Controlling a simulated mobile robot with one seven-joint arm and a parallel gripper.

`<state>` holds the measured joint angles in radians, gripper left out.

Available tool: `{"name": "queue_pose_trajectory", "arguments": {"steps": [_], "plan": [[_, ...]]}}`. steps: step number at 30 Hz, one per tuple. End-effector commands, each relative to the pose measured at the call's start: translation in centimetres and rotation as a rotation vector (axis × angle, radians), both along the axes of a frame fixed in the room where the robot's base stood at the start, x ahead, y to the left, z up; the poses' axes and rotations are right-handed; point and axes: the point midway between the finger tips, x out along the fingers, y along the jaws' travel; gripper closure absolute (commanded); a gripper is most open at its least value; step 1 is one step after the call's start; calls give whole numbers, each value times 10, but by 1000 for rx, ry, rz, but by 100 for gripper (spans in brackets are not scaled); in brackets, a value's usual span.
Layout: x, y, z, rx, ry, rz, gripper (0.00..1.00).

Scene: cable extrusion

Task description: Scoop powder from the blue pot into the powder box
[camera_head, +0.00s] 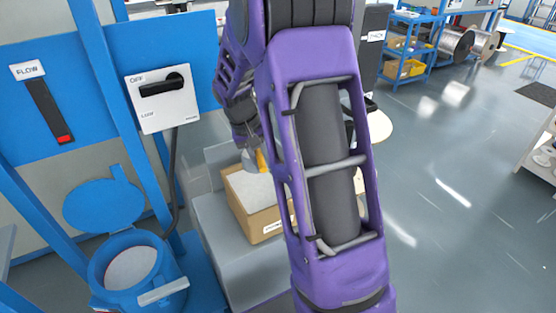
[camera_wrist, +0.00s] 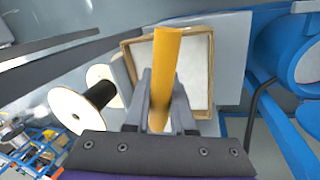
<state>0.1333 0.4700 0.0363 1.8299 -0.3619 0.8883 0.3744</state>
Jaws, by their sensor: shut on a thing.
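The blue pot (camera_head: 110,290) stands at the lower left in the head view with its round lid (camera_head: 104,205) swung open and pale powder (camera_head: 130,268) inside. The powder box (camera_head: 258,222) is an open cardboard box holding white powder; it also shows in the wrist view (camera_wrist: 131,42). My gripper (camera_wrist: 163,85) is shut on the yellow handle of a scoop (camera_wrist: 168,55), over the box. In the head view my arm hides part of the box, and the yellow piece (camera_head: 262,160) shows above its far side. I cannot tell whether the scoop holds powder.
The box sits on a grey stepped block (camera_head: 215,215). A blue panel with a switch box (camera_head: 162,102) and a hanging cable stands behind the pot. In the wrist view a spool (camera_wrist: 75,110) lies left of the box.

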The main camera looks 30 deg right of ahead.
Motion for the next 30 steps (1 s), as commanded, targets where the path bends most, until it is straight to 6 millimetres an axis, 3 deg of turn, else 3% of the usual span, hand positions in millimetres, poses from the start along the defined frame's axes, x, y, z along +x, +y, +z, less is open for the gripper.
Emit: {"name": "queue_pose_trajectory", "arguments": {"steps": [1, 5, 18, 30], "plan": [[-6, -11, 4, 1, -6, -28, 100], [-15, -26, 7, 7, -10, -68, 100], [-16, -27, -31, 9, -9, -72, 100], [-7, -2, -27, -483, 132, -60, 100]]}}
